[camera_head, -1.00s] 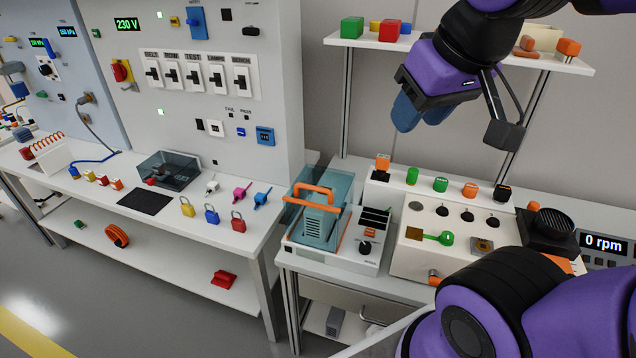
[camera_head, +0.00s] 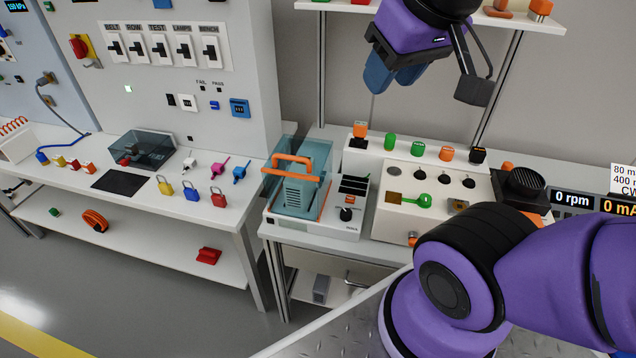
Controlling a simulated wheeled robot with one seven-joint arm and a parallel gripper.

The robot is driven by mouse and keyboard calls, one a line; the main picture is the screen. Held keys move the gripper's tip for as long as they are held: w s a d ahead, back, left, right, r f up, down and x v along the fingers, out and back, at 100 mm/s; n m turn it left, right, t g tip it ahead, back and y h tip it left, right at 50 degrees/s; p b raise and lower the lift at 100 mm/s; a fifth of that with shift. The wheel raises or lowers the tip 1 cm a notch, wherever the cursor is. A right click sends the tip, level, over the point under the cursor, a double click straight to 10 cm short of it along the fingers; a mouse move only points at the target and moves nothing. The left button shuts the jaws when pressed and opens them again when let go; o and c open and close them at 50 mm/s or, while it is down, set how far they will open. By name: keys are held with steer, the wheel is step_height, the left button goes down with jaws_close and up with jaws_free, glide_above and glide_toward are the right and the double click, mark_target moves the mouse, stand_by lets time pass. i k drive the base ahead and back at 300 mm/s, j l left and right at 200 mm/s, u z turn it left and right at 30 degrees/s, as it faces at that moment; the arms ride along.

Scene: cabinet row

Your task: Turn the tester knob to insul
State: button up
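The likely tester is a white box with a teal clear cover and orange handle (camera_head: 296,180) on the right bench. A small black knob (camera_head: 346,214) sits on its right front panel, below dark slots. The knob's markings are too small to read, so I cannot tell its setting. My gripper (camera_head: 396,82), with blue fingers, hangs above and behind the bench, up and to the right of the knob in the picture. It points downward, is well apart from the box, and holds nothing visible. Its fingers overlap in this view, so the gap is unclear.
A beige box with a green knob (camera_head: 424,200) stands right of the tester. Behind it is a white riser with several coloured parts (camera_head: 418,149). A shelf (camera_head: 345,6) is above. The left bench (camera_head: 130,200) holds padlocks. My arm covers the right bench front.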

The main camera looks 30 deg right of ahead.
mark_target(346, 213)
steer(key=k+l+u, duration=0.1)
steer(key=u, duration=0.25)
steer(key=k+u, duration=0.25)
steer(key=u, duration=0.15)
